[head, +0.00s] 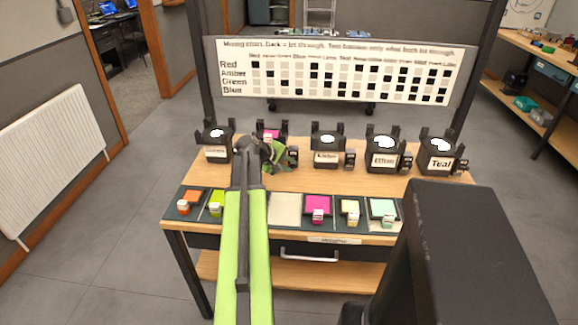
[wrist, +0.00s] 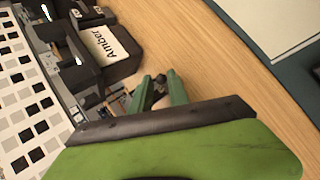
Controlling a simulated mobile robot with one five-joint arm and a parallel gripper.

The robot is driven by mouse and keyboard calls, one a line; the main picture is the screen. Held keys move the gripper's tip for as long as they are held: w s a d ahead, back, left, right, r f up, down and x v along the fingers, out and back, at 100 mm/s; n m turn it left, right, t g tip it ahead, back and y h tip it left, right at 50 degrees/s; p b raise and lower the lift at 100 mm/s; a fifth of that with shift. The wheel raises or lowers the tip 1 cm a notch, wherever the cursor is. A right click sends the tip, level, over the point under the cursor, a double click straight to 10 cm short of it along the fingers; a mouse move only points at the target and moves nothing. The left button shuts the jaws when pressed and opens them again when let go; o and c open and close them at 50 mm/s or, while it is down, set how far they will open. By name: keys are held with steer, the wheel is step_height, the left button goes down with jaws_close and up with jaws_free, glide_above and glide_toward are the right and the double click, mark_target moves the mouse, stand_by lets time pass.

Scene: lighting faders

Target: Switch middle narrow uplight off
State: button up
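The middle uplight (head: 326,141) is a black lamp box labelled "Amber" with a white lit-looking top, third in a row of five on the table. A small dark switch box (head: 350,158) stands at its right side. In the wrist view the Amber lamp (wrist: 112,47) is at the upper left. My gripper (head: 287,157) is left of the Amber lamp, low over the table. In the wrist view its green fingers (wrist: 160,78) are a little apart, with a small dark part between them. What that part is, I cannot tell.
Other uplights stand either side: the "Teal" one (head: 438,150) at far right, one (head: 384,150) beside it, one (head: 214,143) at far left. My arm partly hides the second. Colored swatches (head: 318,204) line the front edge. A chart board (head: 345,72) rises behind.

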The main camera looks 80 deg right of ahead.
jaws_close()
steer(key=shift+a+f+h+b, duration=0.2)
steer(key=shift+f+h+b, duration=0.35)
steer(key=shift+b, duration=0.65)
steer(key=shift+f+b, duration=0.1)
steer(key=shift+b, duration=0.35)
steer(key=shift+d+r+m+h, duration=0.15)
steer(key=shift+r+m+h, duration=0.1)
steer(key=shift+m+h, duration=0.1)
steer(key=o, duration=0.5)
jaws_free()
